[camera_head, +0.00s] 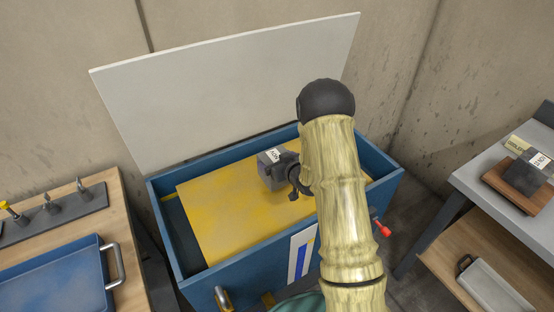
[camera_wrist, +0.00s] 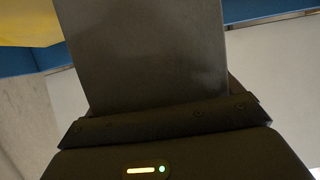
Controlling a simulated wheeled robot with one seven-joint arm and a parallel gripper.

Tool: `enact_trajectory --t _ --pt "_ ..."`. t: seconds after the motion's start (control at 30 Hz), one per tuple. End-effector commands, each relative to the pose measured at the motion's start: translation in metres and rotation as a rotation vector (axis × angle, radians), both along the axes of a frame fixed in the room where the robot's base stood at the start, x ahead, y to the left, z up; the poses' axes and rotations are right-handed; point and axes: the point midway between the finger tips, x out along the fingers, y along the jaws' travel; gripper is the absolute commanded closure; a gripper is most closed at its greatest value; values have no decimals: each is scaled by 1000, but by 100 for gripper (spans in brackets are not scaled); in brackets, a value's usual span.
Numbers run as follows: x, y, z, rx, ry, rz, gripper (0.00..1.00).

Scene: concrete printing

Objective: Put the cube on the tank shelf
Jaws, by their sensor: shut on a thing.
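My gripper (camera_head: 298,181) is shut on a dark grey cube (camera_head: 274,171) with a white label on top. In the wrist view the cube (camera_wrist: 145,50) fills the middle, up against the gripper. The tank (camera_head: 163,215) is a blue open box with its pale lid (camera_head: 230,90) raised at the back. Inside it lies a yellow shelf (camera_head: 220,225), flat and bare where visible. The cube is over the shelf, near its back middle; I cannot tell whether it touches it. My arm hides the right part of the shelf.
At left, a wooden table (camera_head: 120,228) bears a blue tray (camera_head: 60,280) and a dark rack of nozzle-like pieces (camera_head: 52,214). At right, a grey table (camera_head: 478,185) bears another labelled dark cube (camera_head: 527,173) on a wooden board (camera_head: 510,190). A red valve handle (camera_head: 383,229) sticks out at the tank's right.

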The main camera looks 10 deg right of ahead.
Motion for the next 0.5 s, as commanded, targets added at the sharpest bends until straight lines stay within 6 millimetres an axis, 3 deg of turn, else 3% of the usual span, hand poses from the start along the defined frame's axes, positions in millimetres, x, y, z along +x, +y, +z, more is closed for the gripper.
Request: enact_trajectory --t 0.07,0.5 --pt "3 0 3 3 -14 1 80" --pt "2 -2 -35 1 -14 -2 80"
